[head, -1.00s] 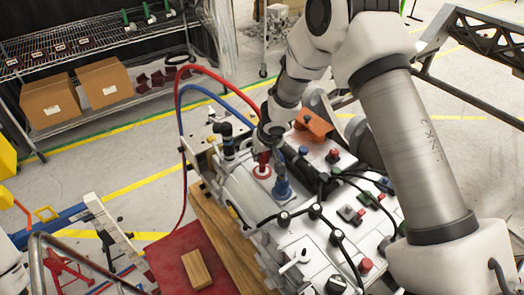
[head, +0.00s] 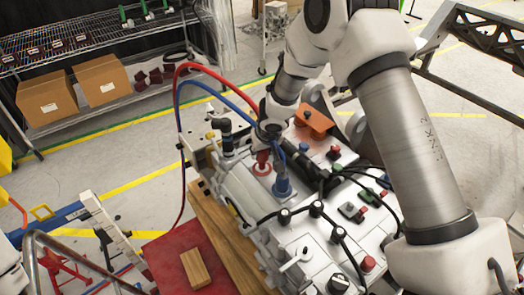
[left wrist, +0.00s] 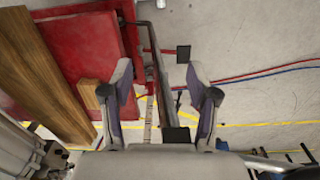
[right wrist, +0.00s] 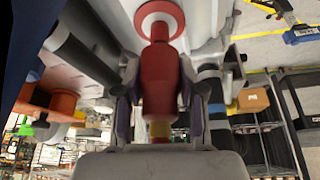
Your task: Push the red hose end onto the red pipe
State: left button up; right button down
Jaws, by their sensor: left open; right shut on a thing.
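The red pipe (head: 262,169) stands on the white machine with a round red flange at its foot. In the right wrist view the flange (right wrist: 158,14) is at the top. My right gripper (head: 268,132) is shut on the red hose end (right wrist: 160,85), which is in line with the pipe and right at its tip. I cannot tell how far it is over the pipe. The red hose (head: 205,68) arches from the left up to my right gripper. My left gripper (left wrist: 158,85) is open and empty above the floor beside a red tabletop.
A blue pipe (head: 282,187) with a blue hose (head: 225,92) stands just right of the red pipe. Black hoses and buttons crowd the machine top (head: 325,208). A wooden block (head: 195,268) lies on the red tabletop (head: 170,252). A shelf with cardboard boxes (head: 47,98) is behind.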

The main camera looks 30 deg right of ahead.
jog(key=shift+b, duration=0.3)
jog(key=shift+s, duration=0.1)
jog(key=shift+f, duration=0.15)
jog(key=shift+f+b, duration=1.25)
jog(key=shift+b, duration=0.2)
jog(key=shift+f+b, duration=0.6)
jog(key=shift+b, duration=0.05)
jog(key=c, duration=0.6)
grip_release()
jog(key=shift+r, duration=0.15)
